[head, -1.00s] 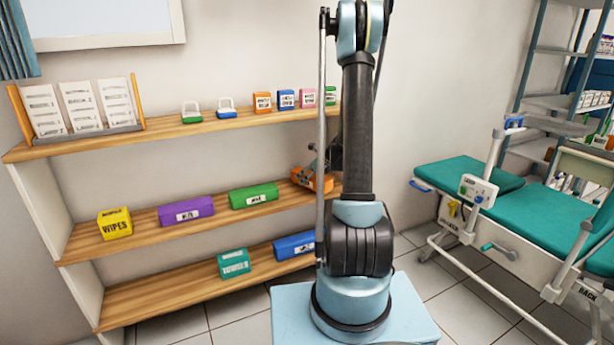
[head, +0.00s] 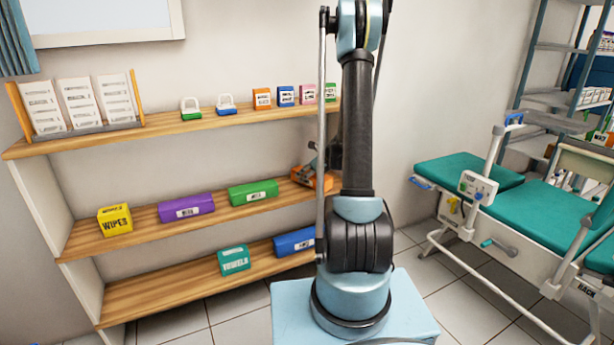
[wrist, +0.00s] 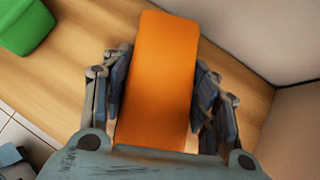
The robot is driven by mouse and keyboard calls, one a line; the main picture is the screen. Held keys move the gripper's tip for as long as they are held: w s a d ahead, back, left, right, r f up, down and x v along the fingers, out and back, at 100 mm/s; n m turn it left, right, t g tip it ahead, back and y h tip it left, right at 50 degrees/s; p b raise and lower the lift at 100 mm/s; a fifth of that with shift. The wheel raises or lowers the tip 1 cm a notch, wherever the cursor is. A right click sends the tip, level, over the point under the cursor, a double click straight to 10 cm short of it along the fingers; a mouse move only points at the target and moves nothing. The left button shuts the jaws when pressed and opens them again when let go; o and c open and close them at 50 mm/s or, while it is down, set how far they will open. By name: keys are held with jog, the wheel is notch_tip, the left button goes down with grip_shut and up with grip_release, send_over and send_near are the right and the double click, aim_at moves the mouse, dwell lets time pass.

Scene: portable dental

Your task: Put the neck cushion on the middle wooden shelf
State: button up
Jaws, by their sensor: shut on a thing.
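An orange block-shaped thing, which I take to be the neck cushion, fills the middle of the wrist view (wrist: 158,75). My gripper (wrist: 160,95) is shut on it, with a finger along each long side. In the head view the orange cushion (head: 318,181) shows at the right end of the middle wooden shelf (head: 140,228), partly hidden by my arm. It is at the level of the shelf top. I cannot tell whether its underside touches the board. My gripper (head: 318,165) is mostly hidden there behind my arm.
The middle shelf also holds a green box (head: 253,192), a purple box (head: 186,207) and a yellow wipes box (head: 115,219). The green box also shows in the wrist view (wrist: 22,22). The upper shelf (head: 160,130) is above. A teal dental chair (head: 470,172) stands at the right.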

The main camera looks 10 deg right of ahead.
jog(key=o, duration=1.3)
